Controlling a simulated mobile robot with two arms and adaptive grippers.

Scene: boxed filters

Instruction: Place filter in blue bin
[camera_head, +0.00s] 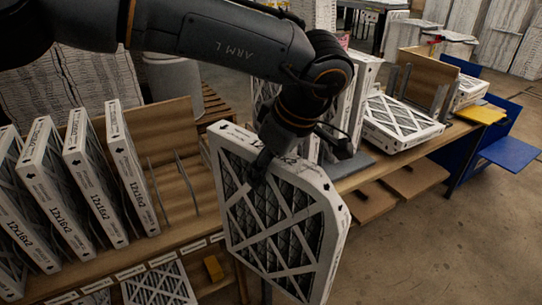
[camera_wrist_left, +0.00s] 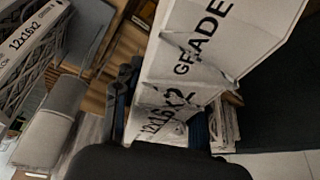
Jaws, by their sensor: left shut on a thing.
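A white-framed filter (camera_head: 283,228) with a dark pleated mesh hangs in my left gripper (camera_head: 268,165), which is shut on its top edge. The filter is tilted, held in front of the wooden shelf. In the left wrist view the filter (camera_wrist_left: 190,50) shows its white edge printed "12x16x2" and "GRADE" between the fingers. Blue panels (camera_head: 510,154) stand at the far right in the head view; I cannot tell whether they belong to the blue bin. My right gripper is not in view.
Several upright filters (camera_head: 85,185) stand in the wooden rack at left. More filters lie on the bench (camera_head: 400,122) behind, with a yellow piece (camera_head: 482,114) at its right end. Open concrete floor (camera_head: 455,245) is at the lower right.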

